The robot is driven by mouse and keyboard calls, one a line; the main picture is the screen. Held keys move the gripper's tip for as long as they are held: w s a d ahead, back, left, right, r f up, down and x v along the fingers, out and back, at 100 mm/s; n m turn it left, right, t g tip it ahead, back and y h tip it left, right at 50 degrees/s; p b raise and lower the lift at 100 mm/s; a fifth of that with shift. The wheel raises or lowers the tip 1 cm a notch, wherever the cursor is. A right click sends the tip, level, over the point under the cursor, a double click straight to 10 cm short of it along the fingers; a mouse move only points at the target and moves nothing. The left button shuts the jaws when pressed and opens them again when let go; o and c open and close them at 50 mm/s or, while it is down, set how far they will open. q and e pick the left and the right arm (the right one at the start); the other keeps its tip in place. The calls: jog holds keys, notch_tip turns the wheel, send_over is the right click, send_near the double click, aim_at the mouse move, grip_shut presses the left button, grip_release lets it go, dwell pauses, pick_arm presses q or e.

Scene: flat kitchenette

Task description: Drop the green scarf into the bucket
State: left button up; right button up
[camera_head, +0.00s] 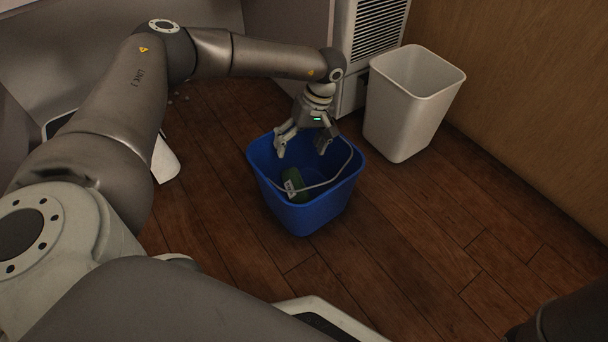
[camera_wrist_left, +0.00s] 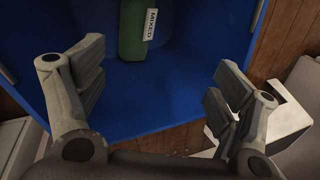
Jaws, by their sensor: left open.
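The blue bucket (camera_head: 305,215) stands upright on the wooden floor, with a thin grey handle; its blue inside fills much of the left wrist view (camera_wrist_left: 190,60). A green item (camera_head: 301,183), seemingly the scarf, is inside the bucket. It also shows at the top of the left wrist view (camera_wrist_left: 132,35), with a white label reading "MIXED" beside it. Its full shape is not clear. My left gripper (camera_head: 301,148) is over the bucket opening, fingers spread, nothing between them. In the left wrist view the open jaws (camera_wrist_left: 160,75) are apart from the green item. My right gripper is not in view.
A white bin (camera_head: 400,120) stands behind the bucket to the right, close to a white vented unit (camera_head: 376,35). A wooden wall (camera_head: 520,90) is on the right. The floor (camera_head: 430,240) to the bucket's right is clear.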

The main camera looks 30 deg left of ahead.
pick_arm(q)
jog(key=v, duration=1.1)
jog(key=shift+r, duration=0.35)
jog(key=shift+w, duration=0.1)
